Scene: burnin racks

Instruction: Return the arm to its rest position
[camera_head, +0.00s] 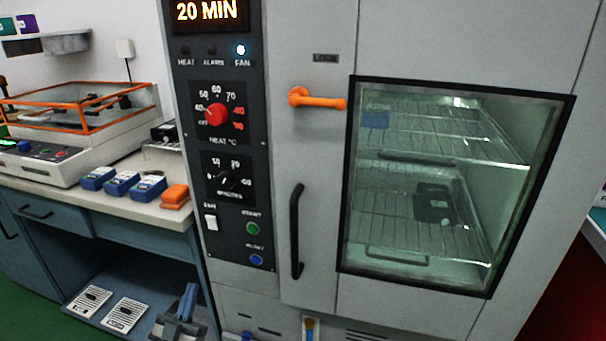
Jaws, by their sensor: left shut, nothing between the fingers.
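My left gripper (188,298) is low in the head view, left of the oven's base and in front of the lower shelf. Its fingers point up and are shut with nothing between them. It is apart from the oven and the bench. My right gripper is not in view.
The grey oven's glass door (440,190) is closed and its orange lever (318,100) lies level. Its display (205,10) reads 20 MIN and the fan light is lit. Blue boxes (122,185) and an orange item (175,196) sit on the bench. Two white cards (90,300) lie below.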

